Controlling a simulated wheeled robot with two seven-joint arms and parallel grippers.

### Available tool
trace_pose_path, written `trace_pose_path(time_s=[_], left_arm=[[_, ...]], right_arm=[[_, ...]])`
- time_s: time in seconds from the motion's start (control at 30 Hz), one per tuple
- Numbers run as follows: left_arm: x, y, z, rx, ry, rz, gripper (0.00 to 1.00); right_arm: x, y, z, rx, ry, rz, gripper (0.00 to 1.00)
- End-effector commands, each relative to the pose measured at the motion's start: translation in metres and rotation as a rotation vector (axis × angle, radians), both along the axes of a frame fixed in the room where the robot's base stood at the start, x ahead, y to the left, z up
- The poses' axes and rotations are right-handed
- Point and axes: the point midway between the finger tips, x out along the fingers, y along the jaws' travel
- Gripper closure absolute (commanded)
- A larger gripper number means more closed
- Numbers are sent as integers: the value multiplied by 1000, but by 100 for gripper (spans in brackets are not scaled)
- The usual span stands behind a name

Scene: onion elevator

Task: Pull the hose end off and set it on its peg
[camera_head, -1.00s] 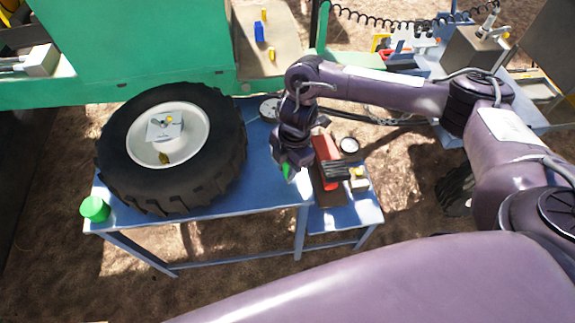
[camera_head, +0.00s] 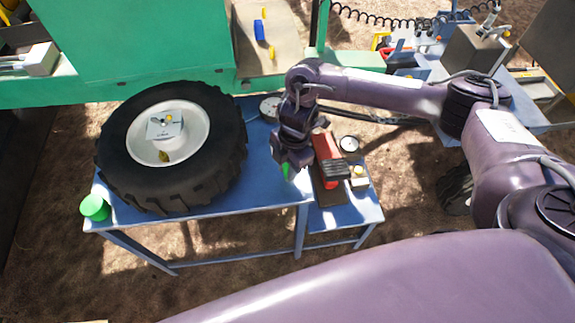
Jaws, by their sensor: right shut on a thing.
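My right gripper (camera_head: 289,163) is over the right part of the blue table, beside the wheel and left of the red tool. It points down and is shut on a small green piece (camera_head: 285,171), mostly hidden by the fingers. I cannot tell whether this piece is the hose end or whether it touches anything below. A large black tyre (camera_head: 121,165) with a white rim (camera_head: 139,150) lies on the table. No hose leading to the gripper can be made out, and I cannot tell which peg belongs to it. My left gripper is not in view.
The blue table (camera_head: 240,204) has a green cup (camera_head: 95,208) at its left front corner. A tan board (camera_head: 268,62) with blue and yellow pieces stands behind. A black coiled hose (camera_head: 400,22) hangs at the back right.

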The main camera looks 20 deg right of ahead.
Motion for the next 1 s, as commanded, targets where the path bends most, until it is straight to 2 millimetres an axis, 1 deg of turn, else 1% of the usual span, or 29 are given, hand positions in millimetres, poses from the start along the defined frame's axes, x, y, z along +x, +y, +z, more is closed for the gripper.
trace_pose_path(time_s=[0.37, 0.4, 0.53, 0.57, 0.73, 0.77, 0.8, 0.9, 1.0], left_arm=[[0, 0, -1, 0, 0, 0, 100], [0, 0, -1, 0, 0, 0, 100], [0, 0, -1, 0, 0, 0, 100], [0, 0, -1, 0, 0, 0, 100], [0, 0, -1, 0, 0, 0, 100], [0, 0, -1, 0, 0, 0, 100], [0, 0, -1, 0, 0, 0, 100], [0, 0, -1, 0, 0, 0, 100], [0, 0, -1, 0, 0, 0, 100]], right_arm=[[0, 0, -2, 0, -1, 0, 100], [0, 0, -2, 0, -1, 0, 71], [0, 0, -3, 0, -1, 0, 54], [0, 0, -3, 0, -1, 0, 51], [0, 0, -3, 0, 0, 0, 51], [0, 0, -3, -1, 0, 0, 50], [0, 0, -3, -1, 0, -1, 45], [0, 0, -3, -1, 0, -1, 33], [0, 0, -3, -1, 0, -1, 33]])
